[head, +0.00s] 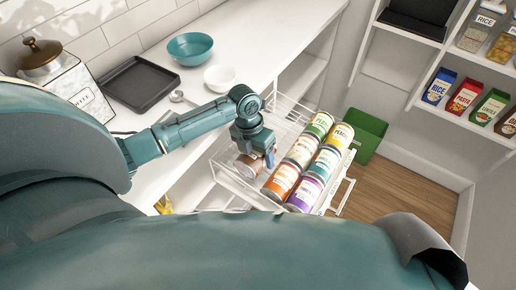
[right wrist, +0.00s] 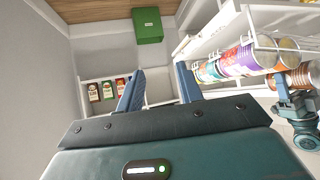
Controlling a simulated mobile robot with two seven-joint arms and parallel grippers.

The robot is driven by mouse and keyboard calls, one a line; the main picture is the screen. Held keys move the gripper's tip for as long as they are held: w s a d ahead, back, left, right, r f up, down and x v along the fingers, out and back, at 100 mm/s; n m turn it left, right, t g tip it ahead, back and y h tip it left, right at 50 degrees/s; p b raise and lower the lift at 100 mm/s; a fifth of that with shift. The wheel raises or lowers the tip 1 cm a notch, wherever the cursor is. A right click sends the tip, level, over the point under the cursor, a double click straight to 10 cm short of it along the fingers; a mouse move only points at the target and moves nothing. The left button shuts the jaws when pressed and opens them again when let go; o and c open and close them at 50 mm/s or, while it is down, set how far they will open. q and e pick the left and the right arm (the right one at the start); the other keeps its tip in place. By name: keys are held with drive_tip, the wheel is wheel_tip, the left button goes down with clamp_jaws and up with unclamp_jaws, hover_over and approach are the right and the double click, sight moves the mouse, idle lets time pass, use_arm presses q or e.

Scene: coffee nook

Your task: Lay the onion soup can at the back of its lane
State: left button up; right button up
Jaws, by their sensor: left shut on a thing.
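A brownish can (head: 248,168), likely the onion soup can though its label is not readable, is in my left gripper (head: 263,162). The gripper reaches down over it and hides part of it. The can is at the left side of the white wire rack (head: 226,181), beside the other cans; whether it touches the rack floor I cannot tell. In the right wrist view the brownish can (right wrist: 302,77) and my left gripper (right wrist: 290,92) show at the right edge. My right gripper (right wrist: 160,88) is open, with nothing between its fingers.
Two lanes hold an orange can (head: 281,182), a purple can (head: 304,194) and several others. A green bin (head: 368,136) stands beyond the rack. A counter (head: 215,103) with bowls and a black tray (head: 138,84) lies left. Shelves with boxes (head: 464,97) are at right.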

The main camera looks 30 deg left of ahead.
use_arm(q)
wheel_tip(320, 180, down, 2)
drive_tip(key=shift+a+f+b, duration=0.1)
drive_tip(key=shift+a+b, duration=0.05)
drive_tip(key=shift+b, duration=0.6)
drive_tip(key=shift+a+f+b, duration=0.1)
drive_tip(key=shift+f+b, duration=0.5)
drive_tip(key=shift+f, duration=0.5)
use_arm(e)
drive_tip(key=shift+w+a+f+t, duration=0.15)
drive_tip(key=shift+a+f+t, duration=0.15)
drive_tip(key=shift+a+f, duration=0.1)
